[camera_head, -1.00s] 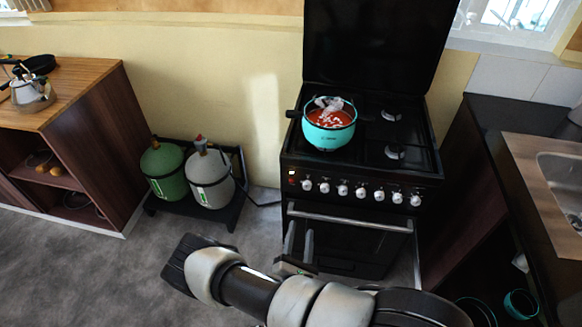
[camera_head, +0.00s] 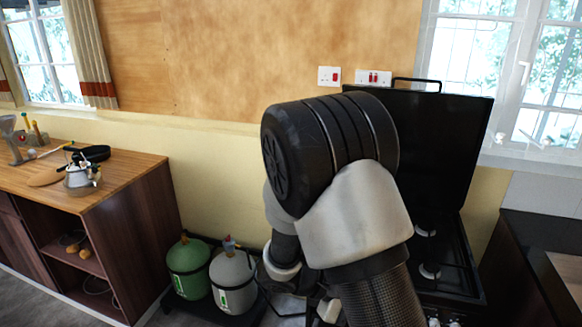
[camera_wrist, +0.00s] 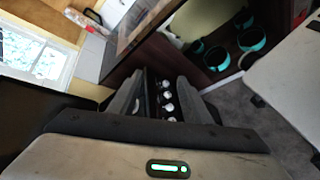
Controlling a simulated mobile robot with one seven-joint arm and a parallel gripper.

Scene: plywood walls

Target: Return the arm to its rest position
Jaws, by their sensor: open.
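My arm (camera_head: 355,215) is raised and folded in front of the head camera, covering the middle of that view. My gripper (camera_wrist: 160,92) shows in the wrist view with its two grey fingers apart. Nothing is between the fingers but the view of the stove front and its knobs (camera_wrist: 168,102) beyond. In the head view the gripper is mostly hidden behind my arm.
The black stove (camera_head: 452,255), its raised lid (camera_head: 450,140) behind, is partly covered by my arm. Green (camera_head: 188,268) and grey (camera_head: 232,280) gas cylinders stand left. A wooden cabinet (camera_head: 125,195) is further left, a dark counter (camera_head: 540,240) right. Teal pots (camera_wrist: 251,40) sit low.

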